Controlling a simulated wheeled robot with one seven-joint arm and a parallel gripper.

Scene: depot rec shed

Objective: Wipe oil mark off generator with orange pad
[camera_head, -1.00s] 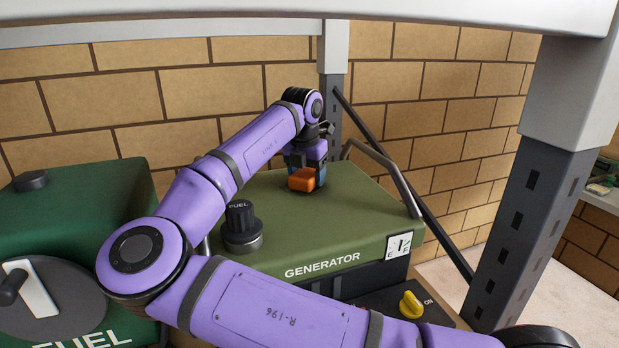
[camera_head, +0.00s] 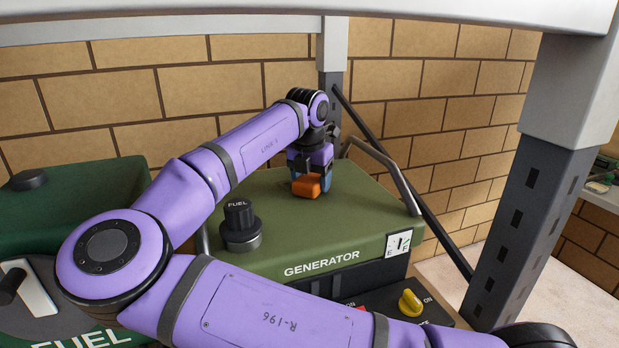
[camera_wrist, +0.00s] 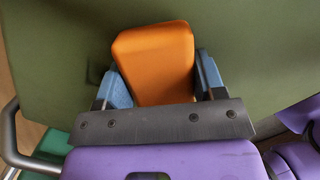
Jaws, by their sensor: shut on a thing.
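The generator (camera_head: 365,218) is an olive-green box with a flat top, a white name on its front edge and a black fuel cap. My gripper (camera_head: 313,178) is over the far part of that top, shut on the orange pad (camera_head: 306,186). In the wrist view the orange pad (camera_wrist: 158,62) sits between the blue fingers of my gripper (camera_wrist: 161,82), above the green generator top (camera_wrist: 265,60). The pad is at or just above the surface; I cannot tell if it touches. A faint dark patch shows left of the pad there; I cannot tell whether it is oil or shadow.
The fuel cap (camera_head: 240,228) stands up from the generator's top. A bent metal handle (camera_head: 385,170) runs along its right side. A dark green fuel can (camera_head: 75,205) is at left. A grey shelf post (camera_head: 535,225) stands at right, with a white shelf beam (camera_head: 430,12) overhead.

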